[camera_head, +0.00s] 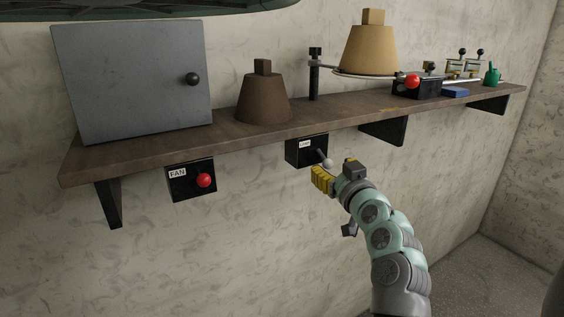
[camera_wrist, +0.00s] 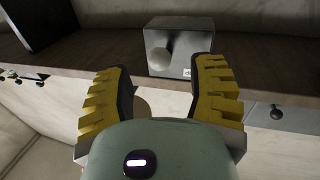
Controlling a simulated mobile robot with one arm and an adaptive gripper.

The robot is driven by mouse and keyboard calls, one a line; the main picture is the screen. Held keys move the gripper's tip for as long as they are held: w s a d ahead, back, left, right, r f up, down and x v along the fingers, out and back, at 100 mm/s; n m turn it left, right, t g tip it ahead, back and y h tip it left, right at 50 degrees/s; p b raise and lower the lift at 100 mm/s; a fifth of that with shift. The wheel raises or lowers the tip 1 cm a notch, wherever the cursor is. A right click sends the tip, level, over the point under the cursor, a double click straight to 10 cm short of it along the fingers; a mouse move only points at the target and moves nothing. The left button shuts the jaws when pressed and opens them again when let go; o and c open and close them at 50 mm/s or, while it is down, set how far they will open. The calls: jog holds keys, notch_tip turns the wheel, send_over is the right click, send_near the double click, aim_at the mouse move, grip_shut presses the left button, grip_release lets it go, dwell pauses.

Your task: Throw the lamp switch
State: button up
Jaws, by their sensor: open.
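The lamp switch is a dark box (camera_head: 300,157) with a small white label, mounted under the shelf's front edge. Its lever ends in a pale round knob (camera_head: 328,163). In the wrist view the box (camera_wrist: 190,38) is ahead of me, with the knob (camera_wrist: 158,60) facing me. My gripper (camera_head: 321,180) is just below and in front of the switch. In the wrist view its yellow fingers (camera_wrist: 163,66) are spread wide and empty, with the knob showing between their tips. I cannot tell whether either finger touches the knob.
A fan switch box (camera_head: 184,190) with a red knob hangs to the left. The wooden shelf (camera_head: 225,134) above holds a grey cabinet (camera_head: 130,80), a brown weight (camera_head: 263,98), a tan weight (camera_head: 367,50) on a scale and a green can (camera_head: 492,76). A bracket (camera_head: 383,132) is at right.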

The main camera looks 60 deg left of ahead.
aim_at(330, 166)
jog(key=p+x, duration=0.1)
jog(key=x, duration=0.1)
jog(key=shift+a+r, duration=0.1)
jog(key=shift+a, duration=0.2)
jog(key=shift+w+a, duration=0.1)
jog(key=shift+a, duration=0.35)
jog(key=shift+w+a+p, duration=0.15)
jog(key=shift+a+p, duration=0.05)
jog(key=shift+p, duration=0.15)
jog(key=shift+o, duration=0.2)
grip_shut()
